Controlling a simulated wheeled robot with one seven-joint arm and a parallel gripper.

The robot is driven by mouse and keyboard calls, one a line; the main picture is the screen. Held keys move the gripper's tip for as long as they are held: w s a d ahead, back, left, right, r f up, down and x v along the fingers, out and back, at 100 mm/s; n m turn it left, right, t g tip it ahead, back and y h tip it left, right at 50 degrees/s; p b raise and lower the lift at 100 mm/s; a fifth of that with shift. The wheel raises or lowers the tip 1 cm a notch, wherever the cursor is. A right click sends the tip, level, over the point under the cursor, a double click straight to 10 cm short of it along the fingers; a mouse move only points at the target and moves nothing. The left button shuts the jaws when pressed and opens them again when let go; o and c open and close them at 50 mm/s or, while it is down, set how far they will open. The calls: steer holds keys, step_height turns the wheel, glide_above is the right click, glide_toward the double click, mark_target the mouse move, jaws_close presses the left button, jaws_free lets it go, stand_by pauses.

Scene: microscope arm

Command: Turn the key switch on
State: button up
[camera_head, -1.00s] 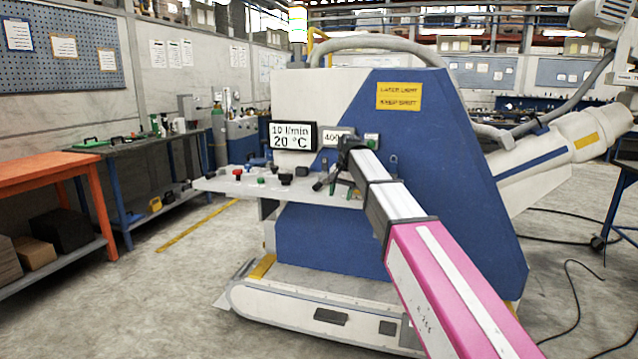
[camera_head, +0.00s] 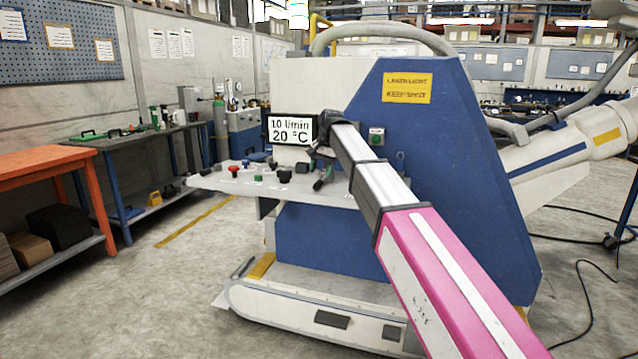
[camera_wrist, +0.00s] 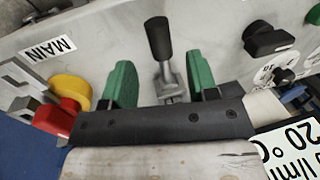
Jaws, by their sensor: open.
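My gripper (camera_wrist: 160,82) shows in the wrist view with its two green fingers apart. A lever with a black handle (camera_wrist: 158,38) and a metal stem stands in the gap between them; I see no clear grip on it. I cannot tell for sure which control is the key switch. In the head view my gripper (camera_head: 318,165) is over the machine's control shelf (camera_head: 215,181), just below the "10 l/min 20 °C" display (camera_head: 290,131). My arm hides part of the panel behind it.
In the wrist view a red and yellow button (camera_wrist: 66,98) is left of my fingers, near a "MAIN" label (camera_wrist: 48,49). A black knob (camera_wrist: 270,40) is at the right. In the head view, several knobs stand on the shelf; a workbench (camera_head: 115,140) stands farther left.

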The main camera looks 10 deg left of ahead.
mark_target(319, 181)
steer(key=shift+a+f, duration=0.25)
steer(key=shift+f, duration=1)
steer(key=shift+a+f, duration=0.2)
steer(key=shift+f, duration=1.05)
jaws_close()
